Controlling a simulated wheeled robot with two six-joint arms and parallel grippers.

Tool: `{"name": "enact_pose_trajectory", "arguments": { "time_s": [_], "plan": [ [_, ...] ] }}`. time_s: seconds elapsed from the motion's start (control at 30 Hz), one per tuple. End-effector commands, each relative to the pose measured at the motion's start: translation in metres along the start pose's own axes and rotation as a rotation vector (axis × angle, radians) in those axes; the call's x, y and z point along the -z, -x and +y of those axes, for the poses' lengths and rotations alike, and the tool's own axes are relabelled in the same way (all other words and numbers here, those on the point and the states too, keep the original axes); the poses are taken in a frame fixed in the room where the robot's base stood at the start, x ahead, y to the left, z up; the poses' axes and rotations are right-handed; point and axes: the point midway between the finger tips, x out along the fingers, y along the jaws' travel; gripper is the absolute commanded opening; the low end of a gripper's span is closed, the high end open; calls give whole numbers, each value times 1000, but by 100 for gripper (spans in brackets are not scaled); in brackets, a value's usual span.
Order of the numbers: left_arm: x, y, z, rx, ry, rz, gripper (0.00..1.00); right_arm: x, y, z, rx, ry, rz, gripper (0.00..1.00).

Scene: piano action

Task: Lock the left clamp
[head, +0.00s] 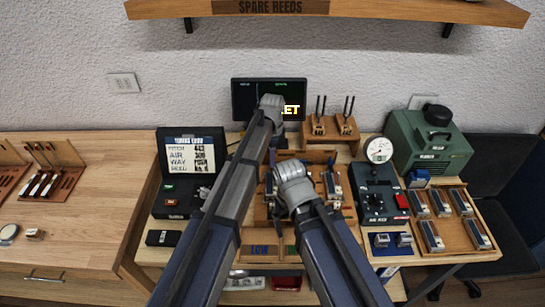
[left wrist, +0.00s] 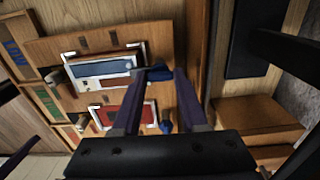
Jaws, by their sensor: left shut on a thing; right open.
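In the left wrist view my left gripper (left wrist: 162,74) is shut on a small dark blue piece (left wrist: 159,72), which looks like a clamp handle, at the edge of a wooden fixture (left wrist: 205,20). The fixture holds a blue plate (left wrist: 105,70) in a pale frame and a red plate (left wrist: 112,115). A second blue knob (left wrist: 165,127) shows between the fingers, nearer the palm. I cannot tell whether the clamp is locked. In the head view my arms hide much of the fixture (head: 318,157). My right gripper (head: 292,183) is over it, open, its fingertips mostly hidden.
A black tuning case (head: 190,155) stands to the left and a screen (head: 245,98) behind. On the right are a dark box with a dial gauge (head: 379,150), a green machine (head: 425,145) and a wooden tray of blocks (head: 450,235). The left bench has clear room.

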Motion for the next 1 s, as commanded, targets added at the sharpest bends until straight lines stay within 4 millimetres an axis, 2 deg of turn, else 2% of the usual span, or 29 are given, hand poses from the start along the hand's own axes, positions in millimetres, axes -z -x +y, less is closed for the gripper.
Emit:
{"name": "enact_pose_trajectory", "arguments": {
  "time_s": [0.03, 0.3, 0.67, 0.87, 1.0],
  "plan": [
    [0, 0, 0, 0, -2, 0, 45, 0, 0, 0, 0, 0, 0, 97],
    [0, 0, 0, 0, -1, 0, 72, 0, 0, 0, 0, 0, 0, 97],
    [0, 4, 0, 0, 0, 0, 72, 0, 4, 0, 0, 0, 0, 97],
    [0, 21, 0, 0, 0, 0, 72, -1, 21, 2, 0, 0, 0, 97],
    [0, 39, 0, 0, 0, 0, 72, -2, 39, 4, 0, 1, 0, 97]
  ]
}}
